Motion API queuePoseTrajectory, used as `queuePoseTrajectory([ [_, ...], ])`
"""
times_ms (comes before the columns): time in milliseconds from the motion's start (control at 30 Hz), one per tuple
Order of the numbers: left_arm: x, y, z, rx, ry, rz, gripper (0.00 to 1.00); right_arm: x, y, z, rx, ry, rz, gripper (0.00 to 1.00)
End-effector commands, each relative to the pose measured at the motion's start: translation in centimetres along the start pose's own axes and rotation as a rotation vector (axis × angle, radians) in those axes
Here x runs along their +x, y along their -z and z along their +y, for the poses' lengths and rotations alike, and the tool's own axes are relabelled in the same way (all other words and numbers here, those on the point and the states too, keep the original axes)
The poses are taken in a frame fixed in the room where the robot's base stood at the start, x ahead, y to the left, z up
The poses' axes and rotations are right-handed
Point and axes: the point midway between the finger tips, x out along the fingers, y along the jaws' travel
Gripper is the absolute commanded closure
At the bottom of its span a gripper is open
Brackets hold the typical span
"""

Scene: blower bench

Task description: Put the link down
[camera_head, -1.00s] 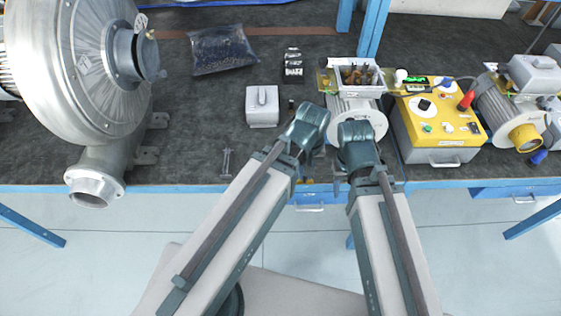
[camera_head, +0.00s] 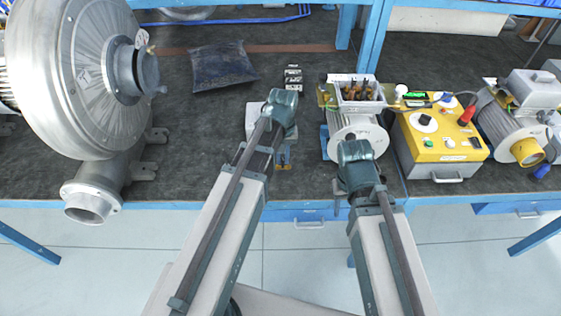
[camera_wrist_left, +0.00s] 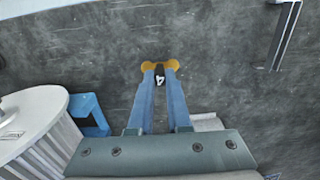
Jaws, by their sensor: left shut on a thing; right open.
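My left gripper (camera_head: 284,160) points down at the bench, left of the small motor (camera_head: 355,135). In the left wrist view its two blue fingers with yellow tips (camera_wrist_left: 160,68) are shut on a small black piece with a white mark, likely the link (camera_wrist_left: 160,78). Most of the link is hidden between the fingers, and I cannot tell whether it touches the bench. My right gripper (camera_head: 340,187) is open near the bench's front edge, mostly hidden by its own arm.
A large blower (camera_head: 75,75) stands at the left. A pale block (camera_head: 253,112) is partly behind my left arm. Several black-and-white pieces (camera_head: 292,75) and a dark bag (camera_head: 222,65) lie further back. A yellow control box (camera_head: 440,135) is right. Bare mat (camera_head: 195,130) lies left.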

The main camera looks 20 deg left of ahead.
Motion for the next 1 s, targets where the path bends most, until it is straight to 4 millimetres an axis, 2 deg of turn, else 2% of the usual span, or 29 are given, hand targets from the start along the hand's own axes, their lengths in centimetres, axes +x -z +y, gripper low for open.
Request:
queuePoseTrajectory([
  [200, 0.0, 0.3, -0.2, -0.001, 0.0, 0.0, 1.0, 0.0, 0.0, 0.0, 0.0, 0.0, 0.0, 0.5],
  [333, 0.2, 1.5, -0.6, -0.003, 0.0, 0.0, 1.0, 0.2, 0.0, 0.0, 0.0, 0.0, 0.0, 0.5],
  [500, 2.9, 1.3, -0.7, 0.0, 0.0, 0.0, 1.0, 2.9, 0.2, -0.3, 0.0, 0.0, 0.0, 0.5],
  [600, 3.8, 1.3, -0.7, 0.0, 0.0, 0.0, 1.0, 3.8, 0.2, -0.4, 0.0, 0.0, 0.0, 0.5],
  [1000, 4.0, 1.3, -0.7, 0.0, 0.0, 0.0, 1.0, 3.9, 0.2, -0.4, 0.0, 0.0, 0.0, 0.5],
])
